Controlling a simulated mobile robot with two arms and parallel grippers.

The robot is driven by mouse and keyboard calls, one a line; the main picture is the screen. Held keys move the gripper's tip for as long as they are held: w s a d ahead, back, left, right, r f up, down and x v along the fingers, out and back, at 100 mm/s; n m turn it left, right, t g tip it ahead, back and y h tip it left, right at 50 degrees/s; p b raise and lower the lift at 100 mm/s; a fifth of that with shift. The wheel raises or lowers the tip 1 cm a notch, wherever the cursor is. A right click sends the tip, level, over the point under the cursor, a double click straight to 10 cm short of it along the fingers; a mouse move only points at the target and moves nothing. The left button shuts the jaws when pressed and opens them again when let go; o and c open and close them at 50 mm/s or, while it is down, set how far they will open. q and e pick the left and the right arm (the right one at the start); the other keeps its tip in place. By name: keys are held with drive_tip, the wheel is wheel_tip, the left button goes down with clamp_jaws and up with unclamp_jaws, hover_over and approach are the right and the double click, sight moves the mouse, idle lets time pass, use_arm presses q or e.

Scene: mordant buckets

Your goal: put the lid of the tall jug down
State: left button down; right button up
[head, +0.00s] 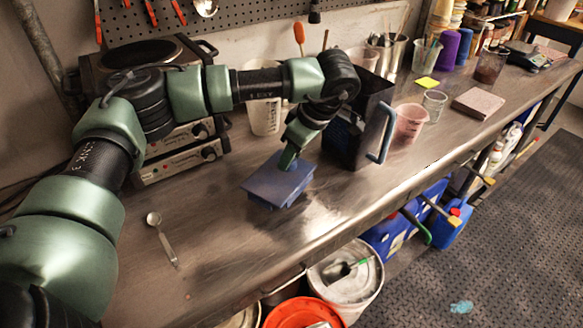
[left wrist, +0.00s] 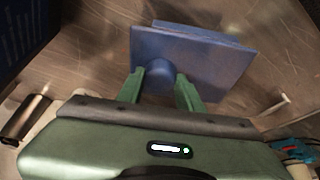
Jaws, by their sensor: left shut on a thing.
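The lid is a flat blue square plate (head: 276,188) with a round knob, in the head view over the steel worktop left of the jug. My left gripper (head: 289,158) comes down onto it from above. In the left wrist view my left gripper (left wrist: 165,88) is shut on the knob of the lid (left wrist: 200,58). The lid is tilted in that view; whether it touches the worktop I cannot tell. The tall dark jug (head: 350,128) with a blue-grey handle stands upright right of the gripper, its top partly behind my arm. My right gripper is not in view.
A spoon (head: 162,238) lies on the worktop at the left. A pink cup (head: 409,125) and a clear glass (head: 433,106) stand right of the jug. A double hotplate (head: 150,70) is behind my arm. The worktop (head: 220,225) in front is clear up to its edge.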

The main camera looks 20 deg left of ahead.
sight(296, 164)
use_arm(q)
drive_tip(key=shift+f, duration=0.65)
wheel_tip(296, 164, down, 2)
drive_tip(key=shift+f+p, duration=0.25)
drive_tip(key=shift+p, duration=0.05)
drive_tip(key=shift+f, duration=0.45)
drive_tip(key=c, duration=0.9)
unclamp_jaws()
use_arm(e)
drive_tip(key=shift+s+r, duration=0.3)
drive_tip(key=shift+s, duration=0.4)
use_arm(q)
drive_tip(key=shift+d+r, duration=0.1)
drive_tip(key=shift+r, duration=0.15)
drive_tip(key=b+v, duration=0.2)
drive_tip(key=v, duration=0.8)
drive_tip(key=shift+d+r, duration=0.35)
drive_tip(key=shift+r, duration=0.35)
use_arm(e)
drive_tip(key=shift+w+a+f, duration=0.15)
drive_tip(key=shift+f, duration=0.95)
